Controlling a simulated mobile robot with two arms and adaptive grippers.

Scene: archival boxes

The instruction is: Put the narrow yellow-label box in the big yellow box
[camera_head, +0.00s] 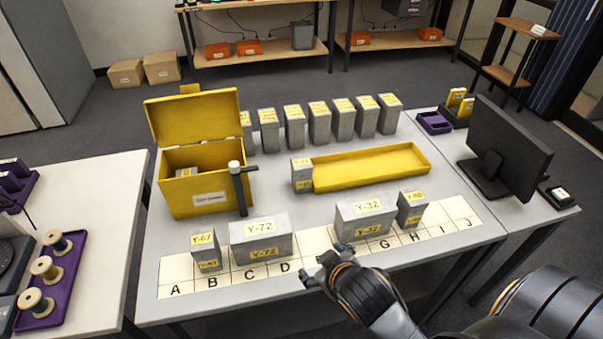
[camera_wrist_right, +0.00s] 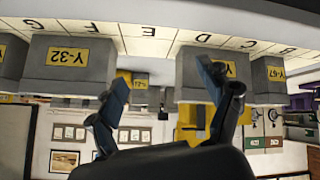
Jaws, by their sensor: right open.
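The big yellow box (camera_head: 195,198) stands at the left of the table with its lid raised; a small grey box with a yellow label (camera_head: 187,172) shows inside. Narrow grey boxes with yellow labels stand on the lettered strip: Y-67 (camera_head: 206,257) near B and another (camera_head: 411,215) near H. Another narrow one (camera_head: 302,168) stands at the left end of the yellow tray. Y-67 also shows at the right of the right wrist view (camera_wrist_right: 268,88). My right gripper (camera_head: 318,272) is open and empty at the table's front edge, near E. My left gripper is out of view.
Wide grey boxes Y-72 (camera_head: 262,243) and Y-32 (camera_head: 365,224) stand on the lettered strip (camera_head: 180,275). A shallow yellow tray (camera_head: 370,171) lies behind, with a row of grey boxes (camera_head: 319,125) beyond it. A dark upright piece (camera_head: 240,190) stands against the yellow box's front corner. A monitor (camera_head: 508,145) stands right.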

